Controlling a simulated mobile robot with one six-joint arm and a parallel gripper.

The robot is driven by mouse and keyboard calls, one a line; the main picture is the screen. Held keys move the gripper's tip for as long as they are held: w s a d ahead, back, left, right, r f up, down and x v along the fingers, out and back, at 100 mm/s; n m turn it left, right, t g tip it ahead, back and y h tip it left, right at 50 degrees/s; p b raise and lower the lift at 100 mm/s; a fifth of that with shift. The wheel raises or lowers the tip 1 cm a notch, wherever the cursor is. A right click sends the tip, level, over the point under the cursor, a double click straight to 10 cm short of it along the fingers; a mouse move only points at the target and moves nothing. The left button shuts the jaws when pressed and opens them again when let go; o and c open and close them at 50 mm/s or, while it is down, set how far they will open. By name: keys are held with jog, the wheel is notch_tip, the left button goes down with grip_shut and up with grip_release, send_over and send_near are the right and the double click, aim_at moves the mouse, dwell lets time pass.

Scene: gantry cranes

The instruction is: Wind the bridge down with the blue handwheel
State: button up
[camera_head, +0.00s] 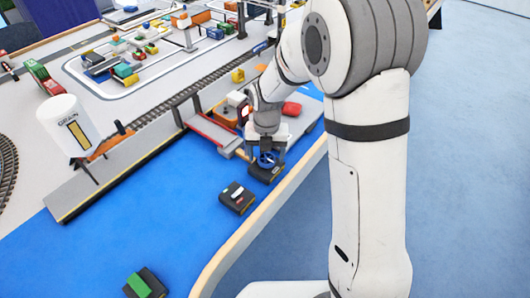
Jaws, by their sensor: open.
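The blue handwheel (267,160) sits on a dark box (263,174) near the table's front edge. My gripper (266,150) points down from above, right at the wheel, with its fingers open. The wheel shows partly between and below the fingers. I cannot tell whether the fingers touch it. A red and grey ramp-like deck (213,133), which may be the bridge, lies just left of my gripper beside the quay. Its far end is partly hidden by my arm, and its exact tilt is not clear.
A dark box with small coloured parts (237,198) stands left of the handwheel box. Another with a green top (146,285) is at the lower left. A white grain silo (68,124) stands left. Rails and toy vehicles fill the back. Blue surface lies bare between the boxes.

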aim_at(268, 158)
jog(key=shift+r, duration=3.9)
jog(key=shift+s+d+r+m, duration=0.1)
jog(key=shift+d+r+m, duration=0.1)
jog(key=shift+m, duration=0.1)
jog(key=s+d+r+m+t+p, duration=0.1)
jog(key=s+d+r+m, duration=0.2)
jog(key=s+m, duration=0.3)
jog(key=s+d+r+m+p, duration=0.1)
jog(key=s+d+r+m, duration=0.3)
jog(key=m, duration=1.2)
jog(key=s+d+r+m+t+p, duration=0.1)
jog(key=s+d+r+m+p, duration=0.1)
jog(key=s+d+m, duration=0.5)
jog(key=s+r+m, duration=0.1)
jog(key=s+m, duration=0.1)
jog(key=m, duration=0.3)
jog(key=shift+s+r+t, duration=0.15)
jog(key=shift+r+t, duration=0.15)
jog(key=shift+r, duration=0.1)
